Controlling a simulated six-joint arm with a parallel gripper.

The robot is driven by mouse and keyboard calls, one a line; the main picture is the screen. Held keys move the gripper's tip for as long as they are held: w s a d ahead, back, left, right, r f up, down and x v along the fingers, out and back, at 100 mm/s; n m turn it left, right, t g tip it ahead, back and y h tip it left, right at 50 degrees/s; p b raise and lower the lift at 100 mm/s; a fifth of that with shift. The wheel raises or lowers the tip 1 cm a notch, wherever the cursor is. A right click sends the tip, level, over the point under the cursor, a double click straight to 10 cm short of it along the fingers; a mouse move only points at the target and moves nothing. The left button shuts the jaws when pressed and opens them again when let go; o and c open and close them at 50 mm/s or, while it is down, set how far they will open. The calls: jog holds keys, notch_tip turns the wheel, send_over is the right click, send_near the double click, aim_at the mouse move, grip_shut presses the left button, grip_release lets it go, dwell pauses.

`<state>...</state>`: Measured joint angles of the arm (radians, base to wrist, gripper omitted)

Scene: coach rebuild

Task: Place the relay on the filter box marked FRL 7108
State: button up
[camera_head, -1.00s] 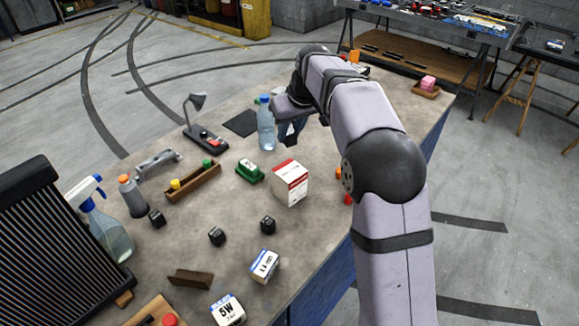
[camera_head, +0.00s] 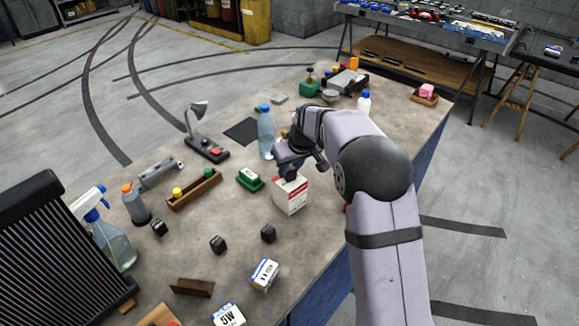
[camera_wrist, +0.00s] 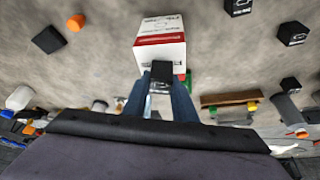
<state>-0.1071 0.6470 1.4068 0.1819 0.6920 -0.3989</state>
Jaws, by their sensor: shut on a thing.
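A white and red box (camera_head: 291,196) stands upright near the middle of the bench; its lettering is too small to read surely. My gripper (camera_head: 288,176) is at the top of this box in the head view. In the wrist view my gripper (camera_wrist: 160,88) has its blue fingers shut on a small black relay (camera_wrist: 161,70). The relay overlaps the near edge of the box (camera_wrist: 160,40) there; I cannot tell whether they touch. The head view does not clearly show the held relay.
Black cubes (camera_head: 217,244) stand loose left of and in front of the box. A green block (camera_head: 250,179) sits close on its left, and a clear bottle (camera_head: 266,133) stands behind. Blue and white cartons (camera_head: 265,274) stand at the front. Bare bench lies between them.

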jog(key=shift+f, duration=0.15)
jog(key=shift+f, duration=0.1)
jog(key=o, duration=1)
jog(key=shift+o, duration=0.2)
jog(key=shift+r, duration=0.35)
jog(key=b+v, duration=0.3)
jog(key=v, duration=0.8)
jog(key=shift+s+r, duration=0.25)
jog(key=shift+d, duration=0.15)
